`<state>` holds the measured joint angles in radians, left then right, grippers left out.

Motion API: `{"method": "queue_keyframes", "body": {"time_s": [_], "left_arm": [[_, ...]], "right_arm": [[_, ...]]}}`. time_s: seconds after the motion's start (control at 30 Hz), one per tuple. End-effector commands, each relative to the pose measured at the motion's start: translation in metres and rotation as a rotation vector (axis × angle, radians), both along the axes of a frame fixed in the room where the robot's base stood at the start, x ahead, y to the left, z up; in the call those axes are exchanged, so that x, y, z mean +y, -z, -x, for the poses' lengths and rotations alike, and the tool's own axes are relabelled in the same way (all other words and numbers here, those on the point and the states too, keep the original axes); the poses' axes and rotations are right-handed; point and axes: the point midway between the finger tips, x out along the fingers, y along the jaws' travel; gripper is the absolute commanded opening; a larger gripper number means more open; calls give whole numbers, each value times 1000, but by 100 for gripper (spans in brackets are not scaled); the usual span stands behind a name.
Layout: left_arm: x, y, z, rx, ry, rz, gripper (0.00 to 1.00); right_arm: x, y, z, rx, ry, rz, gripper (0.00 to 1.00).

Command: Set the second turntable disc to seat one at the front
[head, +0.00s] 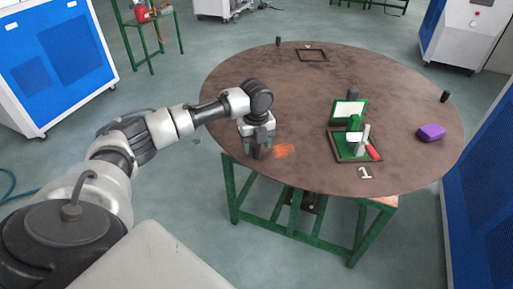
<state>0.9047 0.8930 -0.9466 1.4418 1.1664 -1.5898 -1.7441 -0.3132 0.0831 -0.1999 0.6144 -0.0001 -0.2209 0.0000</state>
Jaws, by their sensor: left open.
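The turntable disc (310,100) is a large round brown plate on a green frame. A square seat with a dark frame and the number 1 (365,173) beside it lies at the front right of the disc. Another dark square seat frame (312,55), empty, lies at the back with a small mark beside it. Short dark pegs stand at the rim, one at the back left (278,41) and one at the right (445,97). My left gripper (258,152) is open, pointing down at the front-left rim. Something dark shows between its fingers; I cannot tell whether it is a peg. My right gripper is out of view.
A green and white fixture (349,110) with a grey post and a red part (373,152) stands in the front seat. A purple block (431,132) lies near the right rim. A blue cabinet (486,190) stands close to the right.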

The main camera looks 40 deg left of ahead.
Motion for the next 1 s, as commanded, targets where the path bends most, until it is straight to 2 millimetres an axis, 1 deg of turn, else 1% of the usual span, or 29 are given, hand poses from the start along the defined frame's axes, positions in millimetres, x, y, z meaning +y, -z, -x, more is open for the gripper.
{"method": "queue_keyframes", "body": {"time_s": [0.1, 0.23, 0.33, 0.57, 0.9, 0.93, 1.0], "left_arm": [[0, 16, 0, 2, -1, 0, 56], [0, 27, 0, 1, 0, 1, 56], [0, 30, 0, 0, 0, 0, 56], [0, 31, 0, 0, 0, 0, 56], [0, 30, 0, -1, 0, -1, 4], [0, 30, 0, 0, 0, 0, 0], [0, 30, 0, -1, 0, -1, 0]], "right_arm": [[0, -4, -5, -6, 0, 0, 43], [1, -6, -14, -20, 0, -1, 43], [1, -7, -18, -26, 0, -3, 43], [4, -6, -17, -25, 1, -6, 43], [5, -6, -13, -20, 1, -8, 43], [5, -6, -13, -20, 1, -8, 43], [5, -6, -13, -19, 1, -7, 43]]}}
